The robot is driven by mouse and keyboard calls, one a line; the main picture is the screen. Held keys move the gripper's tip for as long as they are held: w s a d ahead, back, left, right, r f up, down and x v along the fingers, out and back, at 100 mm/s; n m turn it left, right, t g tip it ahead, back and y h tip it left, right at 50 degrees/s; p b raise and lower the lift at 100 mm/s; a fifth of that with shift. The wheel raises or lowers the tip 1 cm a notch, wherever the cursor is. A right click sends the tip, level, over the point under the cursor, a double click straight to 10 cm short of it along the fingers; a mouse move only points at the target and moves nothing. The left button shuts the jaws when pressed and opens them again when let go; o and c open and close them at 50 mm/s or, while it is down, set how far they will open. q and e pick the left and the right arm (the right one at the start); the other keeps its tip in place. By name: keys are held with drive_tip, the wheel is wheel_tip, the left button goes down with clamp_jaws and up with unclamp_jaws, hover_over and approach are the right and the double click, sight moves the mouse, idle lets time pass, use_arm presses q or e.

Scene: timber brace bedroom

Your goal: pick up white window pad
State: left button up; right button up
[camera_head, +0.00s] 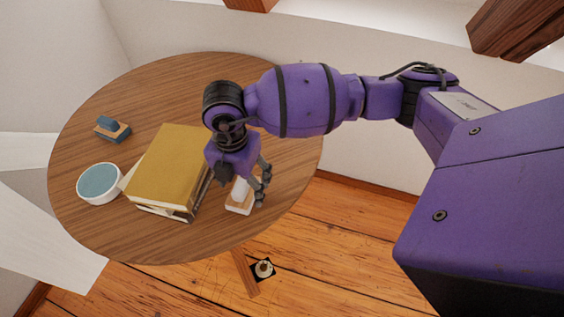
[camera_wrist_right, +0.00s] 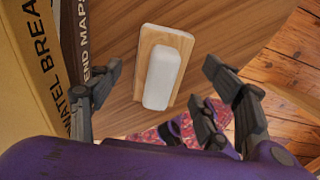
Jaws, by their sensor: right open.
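The white window pad (camera_head: 239,198) lies on the round wooden table (camera_head: 185,72) near its right front edge. It is a white block on a light wood base, and in the wrist view the pad (camera_wrist_right: 162,72) lies between and beyond the fingers. My right gripper (camera_head: 238,186) is open above the pad, with its fingers on either side and partly covering it in the head view. The gripper (camera_wrist_right: 158,85) holds nothing. My left gripper is not in view.
A stack of books topped by a yellow one (camera_head: 168,165) stands close left of the gripper; the spines (camera_wrist_right: 68,60) are near the left finger. A blue-topped wood block (camera_head: 112,129) and a white round bowl with blue inside (camera_head: 99,183) sit farther left. The table's back is clear.

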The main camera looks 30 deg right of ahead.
sight(248, 204)
wheel_tip(248, 204, down, 2)
drive_tip(key=shift+r, duration=0.1)
drive_tip(key=c, duration=1.3)
drive_tip(key=shift+r, duration=0.25)
drive_tip(key=r, duration=0.3)
drive_tip(key=shift+s+a+r, duration=0.1)
drive_tip(key=shift+s+r, duration=0.1)
drive_tip(key=shift+s, duration=0.05)
drive_tip(key=s+r, duration=0.1)
drive_tip(key=r, duration=0.1)
drive_tip(key=s+r, duration=0.2)
drive_tip(key=shift+s+a, duration=0.15)
drive_tip(key=shift+a, duration=0.05)
drive_tip(key=shift+s+a+r, duration=0.2)
drive_tip(key=shift+s+r, duration=0.65)
drive_tip(key=shift+s, duration=0.85)
drive_tip(key=shift+s+a+r, duration=0.15)
drive_tip(key=shift+s+r, duration=0.65)
drive_tip(key=shift+s, duration=0.85)
drive_tip(key=shift+s+a+r, duration=0.2)
drive_tip(key=shift+s+r, duration=0.65)
drive_tip(key=shift+s, duration=0.85)
